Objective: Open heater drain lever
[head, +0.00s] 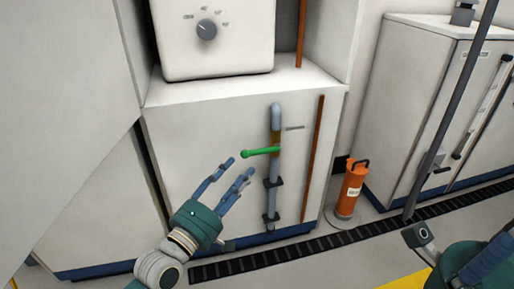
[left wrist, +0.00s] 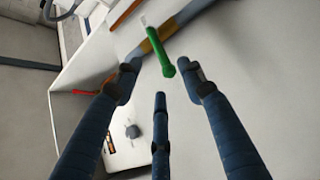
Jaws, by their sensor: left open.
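The green drain lever (head: 262,152) sticks out to the left, nearly level, from a grey-blue vertical pipe (head: 272,190) with a brass-coloured section on the white cabinet front. My left gripper (head: 239,170) is open, its blue fingers spread just below and left of the lever's rounded end. In the left wrist view the lever (left wrist: 161,50) lies beyond the fingertips, with its rounded end between the two upper fingers of my gripper (left wrist: 162,82). I see no clear contact, and nothing is held. My right gripper (head: 488,260) shows only in part at the lower right corner; its jaws cannot be made out.
A white heater unit (head: 218,45) with a grey dial sits above the cabinet. A copper-coloured pipe (head: 313,160) runs right of the lever's pipe. An orange cylinder (head: 352,188) stands on the floor to the right. A dark floor grate (head: 300,250) runs along the cabinet's foot.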

